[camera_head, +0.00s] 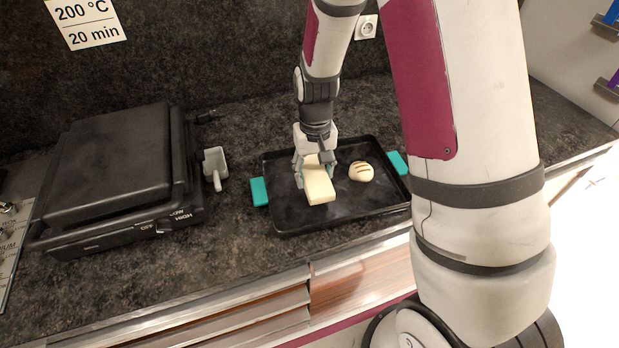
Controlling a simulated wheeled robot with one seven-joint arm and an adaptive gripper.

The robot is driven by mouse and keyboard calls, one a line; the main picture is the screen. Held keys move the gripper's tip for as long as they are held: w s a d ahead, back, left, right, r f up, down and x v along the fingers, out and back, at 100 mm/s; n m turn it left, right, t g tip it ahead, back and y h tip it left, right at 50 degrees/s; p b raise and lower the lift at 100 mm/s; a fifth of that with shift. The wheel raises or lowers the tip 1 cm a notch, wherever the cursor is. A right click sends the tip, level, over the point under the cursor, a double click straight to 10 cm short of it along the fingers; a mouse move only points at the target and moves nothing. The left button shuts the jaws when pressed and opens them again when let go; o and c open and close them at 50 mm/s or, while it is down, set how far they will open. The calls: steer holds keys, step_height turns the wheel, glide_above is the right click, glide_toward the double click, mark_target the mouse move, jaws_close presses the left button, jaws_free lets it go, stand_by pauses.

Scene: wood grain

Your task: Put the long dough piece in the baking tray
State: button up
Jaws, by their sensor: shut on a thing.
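The baking tray (285,222) is black with teal handles and lies on the dark counter in the head view. The long dough piece (319,186) is pale and block-like. My gripper (315,168) points down over the left half of the tray and is shut on the long dough piece. The dough piece is tilted, with its near end toward me, and is over the tray. I cannot tell whether it touches the tray floor. A small round dough piece (361,172) with dark score marks lies in the tray to the right of my gripper.
A black contact grill (110,170) stands on the counter at the left. A small white cup-like item (215,165) sits between the grill and the tray. A sign (86,20) on the wall reads 200 °C, 20 min. My arm covers the counter right of the tray.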

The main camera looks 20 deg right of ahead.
mark_target(309, 180)
steer(key=shift+w+a, duration=0.3)
steer(key=shift+w, duration=0.2)
steer(key=shift+w+a+f+p, duration=0.1)
steer(key=shift+f+p, duration=0.1)
steer(key=shift+f, duration=0.7)
steer(key=shift+w+a+f+p, duration=0.1)
steer(key=shift+f+p, duration=0.1)
steer(key=shift+f, duration=0.7)
steer(key=shift+f, duration=0.2)
steer(key=o, duration=1.4)
steer(key=shift+r, duration=0.1)
